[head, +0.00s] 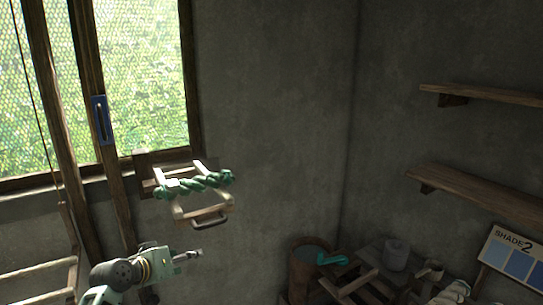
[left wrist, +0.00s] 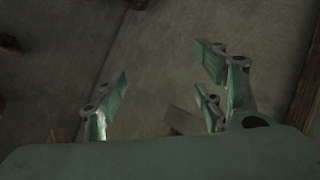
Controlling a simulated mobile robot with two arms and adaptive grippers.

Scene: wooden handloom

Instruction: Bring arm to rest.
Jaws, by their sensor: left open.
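My left arm comes in from the lower left of the head view, its gripper (head: 193,253) pointing right in front of the grey wall. In the left wrist view the fingers of this gripper (left wrist: 165,68) stand apart, with nothing held between them. A wooden frame (head: 179,207) with a green twisted skein (head: 195,184) across it is on the wall above the gripper, apart from it in the picture. My right gripper is not seen.
A wooden bucket (head: 301,273) stands at the lower middle, beside a low wooden stand (head: 352,283) with a grey pot (head: 397,254). Shelves (head: 470,190) and a SHADE 2 board (head: 513,262) are at the right. The middle wall area is clear.

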